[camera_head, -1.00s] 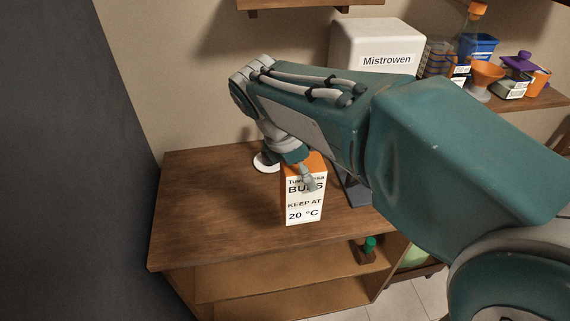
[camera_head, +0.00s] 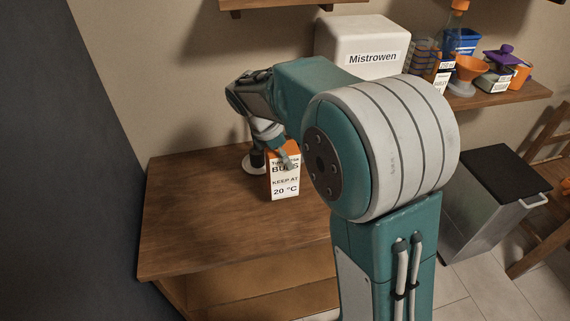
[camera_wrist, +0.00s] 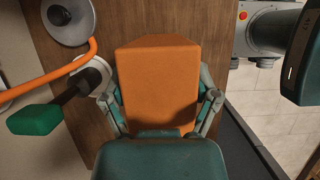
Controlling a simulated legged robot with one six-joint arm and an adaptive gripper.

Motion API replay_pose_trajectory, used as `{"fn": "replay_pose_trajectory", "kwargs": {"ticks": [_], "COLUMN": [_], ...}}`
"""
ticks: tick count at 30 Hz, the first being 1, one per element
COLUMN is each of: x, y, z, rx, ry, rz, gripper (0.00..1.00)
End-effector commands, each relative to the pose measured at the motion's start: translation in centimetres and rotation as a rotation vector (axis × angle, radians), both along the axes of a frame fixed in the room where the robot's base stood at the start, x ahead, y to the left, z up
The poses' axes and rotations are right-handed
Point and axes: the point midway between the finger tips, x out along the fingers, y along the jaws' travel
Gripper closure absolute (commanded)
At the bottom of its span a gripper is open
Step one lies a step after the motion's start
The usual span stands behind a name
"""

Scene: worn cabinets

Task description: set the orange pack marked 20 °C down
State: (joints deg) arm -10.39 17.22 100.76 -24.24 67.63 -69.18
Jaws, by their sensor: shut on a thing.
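The orange pack (camera_head: 284,186) has a white front marked "BUNS KEEP AT 20 °C", with part of its top line hard to read. It stands upright at the wooden cabinet top (camera_head: 210,215), towards its back right. I cannot tell whether its base touches the wood. My gripper (camera_head: 283,158) is shut on the pack from above. In the wrist view the orange top of the pack (camera_wrist: 158,82) lies between the two fingers of my gripper (camera_wrist: 163,112). My arm hides the cabinet's right part.
A white and dark round-based object (camera_head: 253,162) stands close behind the pack, to its left. A white "Mistrowen" box (camera_head: 360,40) and a shelf (camera_head: 500,95) of tubs and packs are behind. A bin (camera_head: 490,200) stands right. The cabinet top's left and front are clear.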

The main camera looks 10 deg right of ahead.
Motion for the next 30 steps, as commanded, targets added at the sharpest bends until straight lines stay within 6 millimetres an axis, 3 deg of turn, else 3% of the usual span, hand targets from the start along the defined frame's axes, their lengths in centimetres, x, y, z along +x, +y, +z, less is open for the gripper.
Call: {"fn": "replay_pose_trajectory", "kwargs": {"ticks": [5,11,21,22,23,30], "x": [1.0,1.0,1.0,1.0,1.0,1.0], "y": [-0.2,-0.2,-0.2,-0.2,-0.2,-0.2], "z": [-1.2,-4.1,-4.5,-4.5,-4.5,-4.4], "rx": [-0.001,-0.001,-0.001,-0.001,0.0,0.0], "ry": [0.001,0.0,-0.001,0.0,0.0,0.0], "rz": [0.0,0.001,0.0,0.0,0.0,0.0], "gripper": [0.83,0.83,0.83,0.09,0.0,0.0]}}
